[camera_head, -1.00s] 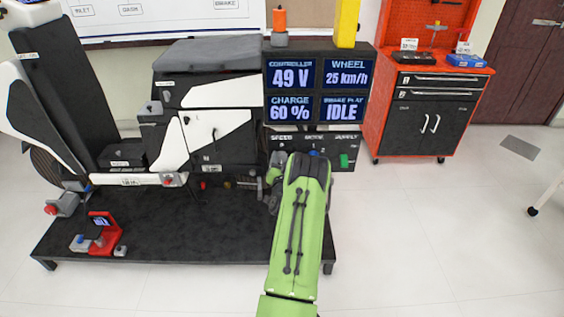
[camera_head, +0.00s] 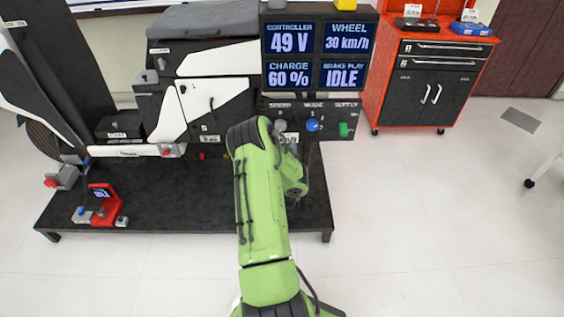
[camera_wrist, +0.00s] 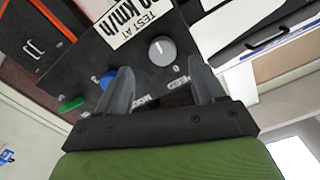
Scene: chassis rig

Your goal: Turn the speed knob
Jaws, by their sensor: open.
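The speed knob (camera_wrist: 161,49) is a round grey dial with a white pointer mark. It also shows in the head view (camera_head: 281,125) under the SPEED label, just above my arm. My gripper (camera_wrist: 158,64) is open in the wrist view, with nothing between its fingers. The knob lies beyond the fingertips, between their lines, and looks apart from them. A "0" is printed beside the knob. In the head view my green arm hides most of the gripper. The display (camera_head: 318,58) reads wheel 30 km/h, controller 49 V, charge 60 % and brake play IDLE.
The blue mode knob (camera_head: 313,125) and green supply switch (camera_head: 344,129) sit right of the speed knob. A white test label (camera_wrist: 122,20) is on the panel. The black platform (camera_head: 140,205) spans left. A red tool cabinet (camera_head: 425,80) stands right, with clear floor before it.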

